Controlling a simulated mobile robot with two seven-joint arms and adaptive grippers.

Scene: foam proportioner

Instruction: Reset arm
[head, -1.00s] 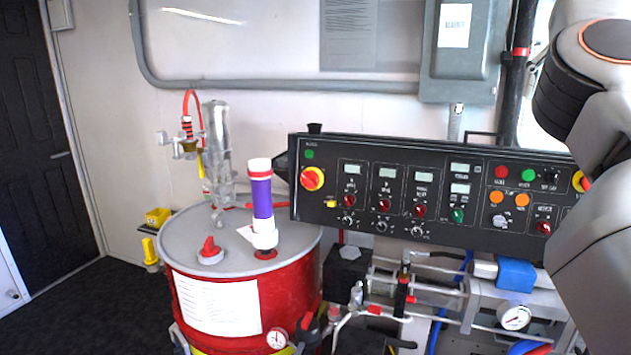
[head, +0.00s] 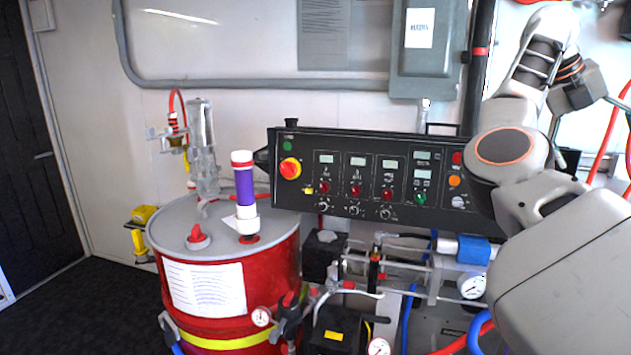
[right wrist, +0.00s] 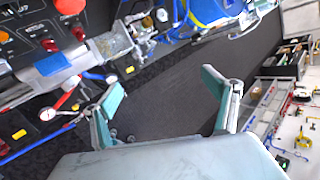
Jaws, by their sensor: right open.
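My right arm (head: 520,150) comes in from the right in the head view, folded up in front of the right end of the black control panel (head: 345,175). In the right wrist view my right gripper (right wrist: 162,100) is open, its two teal fingers wide apart with nothing between them. Dark floor shows beyond the fingers. My left gripper is in no view.
A red drum (head: 205,285) with a purple and white tube (head: 245,190) on its lid stands at the left. Pipes, hoses and a pressure gauge (head: 471,286) fill the space under the panel. In the wrist view, the panel lies left and tool shelves (right wrist: 270,110) lie right.

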